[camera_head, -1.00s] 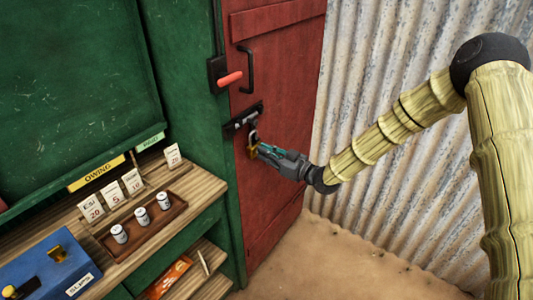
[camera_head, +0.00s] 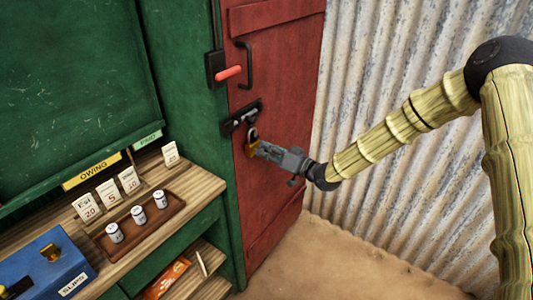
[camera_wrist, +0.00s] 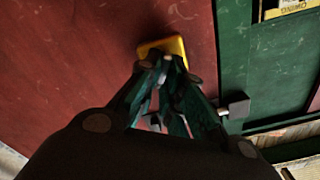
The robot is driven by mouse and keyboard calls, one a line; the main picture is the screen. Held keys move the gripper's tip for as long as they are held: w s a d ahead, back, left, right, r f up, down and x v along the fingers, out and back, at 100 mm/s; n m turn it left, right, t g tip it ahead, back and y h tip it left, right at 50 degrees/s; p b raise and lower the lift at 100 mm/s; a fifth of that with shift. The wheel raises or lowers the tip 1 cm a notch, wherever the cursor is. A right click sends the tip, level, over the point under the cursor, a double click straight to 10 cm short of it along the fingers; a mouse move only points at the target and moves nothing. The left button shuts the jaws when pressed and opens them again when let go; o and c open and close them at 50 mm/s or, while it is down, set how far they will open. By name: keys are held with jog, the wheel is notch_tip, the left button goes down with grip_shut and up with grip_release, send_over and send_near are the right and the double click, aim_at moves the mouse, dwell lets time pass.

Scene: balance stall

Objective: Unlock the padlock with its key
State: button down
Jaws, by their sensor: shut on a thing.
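The brass-yellow padlock (camera_head: 251,147) hangs by its grey shackle from the dark bolt (camera_head: 242,117) on the red door (camera_head: 275,80). In the wrist view the padlock (camera_wrist: 163,45) is a yellow block just beyond my fingertips. My gripper (camera_head: 261,149) points at the padlock's lower part, with its fingers drawn together. In the wrist view the fingertips (camera_wrist: 165,64) meet right at the padlock's near face. The key is not clearly visible; it appears pinched between the tips and hidden by them. I cannot tell how deep it sits or whether the shackle is released.
A black door handle (camera_head: 246,68) and a red-handled switch (camera_head: 228,73) are above the padlock. At left, a wooden counter (camera_head: 190,192) holds a tray of small jars, price cards and a blue box (camera_head: 45,268). Corrugated metal (camera_head: 390,60) stands at right, over open sandy floor (camera_head: 345,255).

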jog(key=m, duration=0.3)
jog(key=m+b, duration=0.1)
jog(key=m, duration=0.1)
jog(key=shift+w+d+f+m, duration=0.1)
jog(key=shift+w+f+m, duration=0.05)
jog(key=shift+f+m, duration=0.15)
jog(key=m, duration=0.5)
jog(key=shift+f, duration=0.2)
jog(key=shift+m, duration=0.4)
jog(key=c, duration=1.6)
grip_release()
jog(key=shift+o, duration=0.2)
jog(key=v, duration=1.2)
